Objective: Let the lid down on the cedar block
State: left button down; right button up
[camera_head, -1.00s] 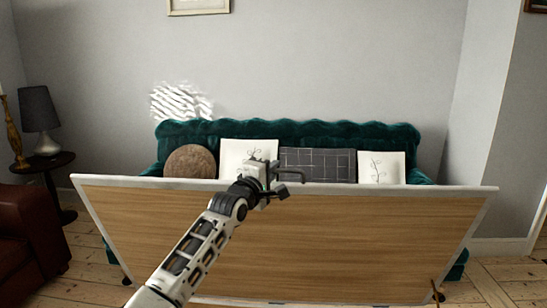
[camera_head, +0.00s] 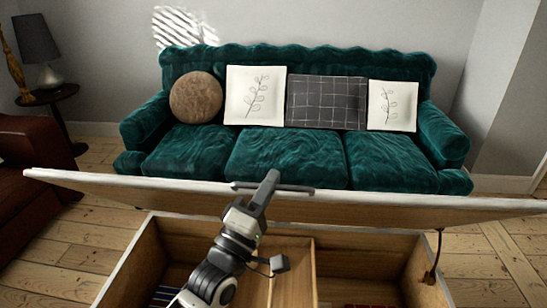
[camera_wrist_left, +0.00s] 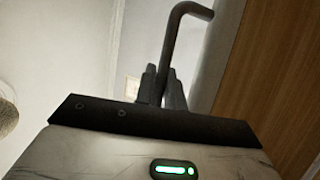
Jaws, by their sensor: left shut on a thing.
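The lid (camera_head: 110,186) of a wooden chest (camera_head: 127,255) is part way open. It is hinged at the far side, and its pale free edge and wooden underside face me. My left gripper (camera_head: 268,184) is shut on the dark bar handle (camera_head: 298,188) at the lid's edge. In the left wrist view the fingers (camera_wrist_left: 163,88) close around the bent dark handle (camera_wrist_left: 178,40), beside the wooden underside of the lid (camera_wrist_left: 272,80). A small brown piece (camera_head: 429,277) sits at the chest's right wall; I cannot tell whether it is the cedar block. My right gripper is out of view.
The chest is open below the lid, with a wooden divider (camera_head: 292,272) inside. A green sofa (camera_head: 285,158) with cushions stands behind it. A red leather seat (camera_head: 35,150) is at the left. Bare floorboards (camera_head: 490,265) lie at the right.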

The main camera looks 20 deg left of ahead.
pick_arm(q)
jog(key=s+d+f+m+b, duration=0.1)
jog(key=s+f+b, duration=0.2)
jog(key=s+f, duration=0.2)
jog(key=shift+s+t+h, duration=0.25)
jog(key=shift+t+h, duration=0.05)
jog(key=shift+t, duration=0.1)
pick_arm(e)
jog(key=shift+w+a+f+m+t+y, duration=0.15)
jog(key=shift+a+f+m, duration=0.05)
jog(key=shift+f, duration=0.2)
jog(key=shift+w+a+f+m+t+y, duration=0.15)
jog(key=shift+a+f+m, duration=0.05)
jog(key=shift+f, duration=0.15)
pick_arm(q)
jog(key=shift+d, duration=0.1)
